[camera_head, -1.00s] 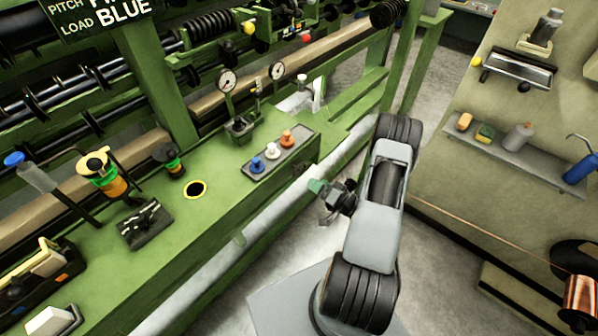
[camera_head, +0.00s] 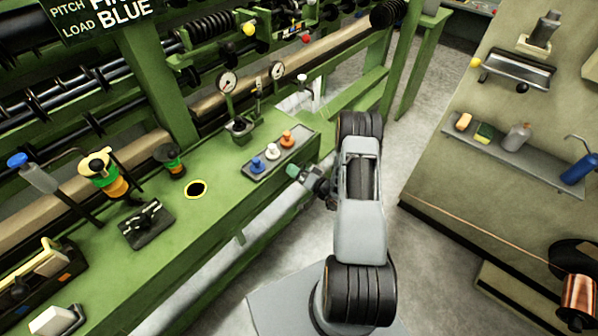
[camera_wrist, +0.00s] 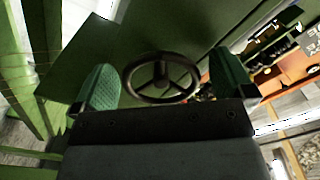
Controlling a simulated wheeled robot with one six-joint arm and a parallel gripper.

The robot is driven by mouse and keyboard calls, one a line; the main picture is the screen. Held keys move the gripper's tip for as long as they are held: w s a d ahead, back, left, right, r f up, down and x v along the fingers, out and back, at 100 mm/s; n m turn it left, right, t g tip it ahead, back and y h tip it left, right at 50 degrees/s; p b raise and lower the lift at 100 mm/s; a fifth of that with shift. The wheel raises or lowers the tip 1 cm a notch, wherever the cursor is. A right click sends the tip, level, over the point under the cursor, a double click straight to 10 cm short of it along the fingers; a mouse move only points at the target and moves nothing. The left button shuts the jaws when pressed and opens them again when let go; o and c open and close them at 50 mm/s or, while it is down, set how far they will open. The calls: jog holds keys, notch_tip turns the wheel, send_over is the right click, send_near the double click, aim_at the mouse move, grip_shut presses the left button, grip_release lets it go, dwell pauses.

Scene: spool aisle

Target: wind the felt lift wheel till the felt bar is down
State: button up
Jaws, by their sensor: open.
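A dark three-spoke handwheel (camera_wrist: 161,72), which looks like the felt lift wheel, shows in the wrist view in front of a green machine panel (camera_wrist: 105,50). My gripper (camera_wrist: 164,82) is open, its two green-padded fingers on the left and right of the wheel in the picture. I cannot tell how much gap is left between fingers and rim. In the head view my gripper (camera_head: 296,174) is beside the front side of the green machine bed (camera_head: 225,190), and the wheel is not visible there. I cannot pick out the felt bar with certainty.
A tray with blue, white and orange knobs (camera_head: 273,154) sits on the bed just above my gripper. Two gauges (camera_head: 227,83) stand behind it. A wall shelf (camera_head: 520,150) with bottles is at right. Grey floor (camera_head: 425,140) lies open between.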

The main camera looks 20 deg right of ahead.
jog(key=c, duration=0.9)
jog(key=shift+f+n+b, duration=0.1)
jog(key=shift+n+b, duration=0.2)
jog(key=shift+b, duration=0.1)
